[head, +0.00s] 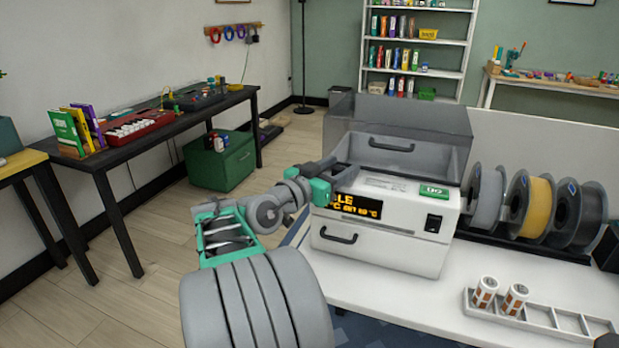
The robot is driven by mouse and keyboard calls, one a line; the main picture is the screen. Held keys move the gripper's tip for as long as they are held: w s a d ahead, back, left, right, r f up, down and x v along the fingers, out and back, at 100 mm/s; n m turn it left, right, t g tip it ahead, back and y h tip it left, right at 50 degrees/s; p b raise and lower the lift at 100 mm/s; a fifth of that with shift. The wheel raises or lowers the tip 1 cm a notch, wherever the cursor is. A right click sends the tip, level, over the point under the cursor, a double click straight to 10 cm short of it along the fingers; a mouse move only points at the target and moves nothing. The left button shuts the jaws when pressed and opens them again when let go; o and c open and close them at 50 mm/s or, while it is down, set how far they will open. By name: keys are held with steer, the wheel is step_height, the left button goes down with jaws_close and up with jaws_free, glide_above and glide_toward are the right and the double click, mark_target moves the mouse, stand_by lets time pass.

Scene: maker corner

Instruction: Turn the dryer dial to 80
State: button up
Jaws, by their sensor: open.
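The dryer (385,250) is a white box with a smoky clear lid (420,115) on the white table. Its front has an amber display (358,206), partly covered by my arm, with "LE" and a temperature line only partly readable. A black switch (433,223) is on the right of the front, and a dark handle (338,236) is below the display. I cannot make out the dial; my arm hides the front's left part. My gripper (345,170) is open at the dryer's upper left front edge. Whether it touches the dryer is unclear.
Filament spools (537,205) stand in a rack right of the dryer. A divided tray (540,318) with two small jars is at the table's front right. Open floor lies to the left, before a dark bench (150,122) and a green box (220,160).

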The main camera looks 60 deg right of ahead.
steer(key=r+n+t+p, duration=0.1)
steer(key=t+p, duration=0.1)
steer(key=p, duration=0.1)
steer(key=shift+s, duration=0.15)
steer(key=n+t+p, duration=0.1)
steer(key=p, duration=0.3)
steer(key=shift+r+t, duration=0.1)
steer(key=shift+t, duration=0.3)
steer(key=shift+w+a+f+n+t, duration=0.2)
steer(key=shift+a+f+n+t, duration=0.15)
steer(key=shift+f+n, duration=0.2)
steer(key=w+a+f+n+t+y+p, duration=0.2)
steer(key=w+a+y, duration=0.3)
steer(key=a, duration=0.8)
steer(key=w+a+f+n+t+y+p, duration=0.2)
steer(key=w+a+n+y+p, duration=0.3)
steer(key=w+a, duration=0.4)
steer(key=a, duration=0.3)
steer(key=shift+a+t, duration=0.35)
steer(key=shift+n, duration=0.25)
